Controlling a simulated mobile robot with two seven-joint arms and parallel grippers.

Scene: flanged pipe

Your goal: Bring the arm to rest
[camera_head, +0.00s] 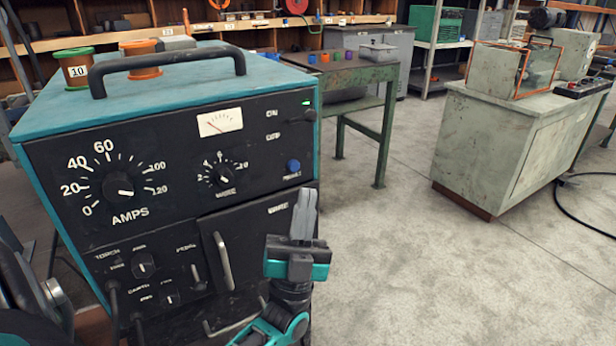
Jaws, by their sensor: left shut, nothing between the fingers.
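My left gripper (303,215) is raised in front of the lower right part of a teal and black welding machine (240,150). Its grey fingers point up and are shut with nothing between them. My left arm (275,325) comes up from the bottom edge below it. I cannot tell whether the fingers touch the machine's front. My right gripper is not in view. The flanged pipe is not in view.
The machine carries a black handle (165,62) and spools (75,68) on top. A green metal table (375,75) stands behind it. A pale cabinet (510,140) with an orange-framed box stands at right. The concrete floor (400,260) between is clear. A black cable (572,212) lies far right.

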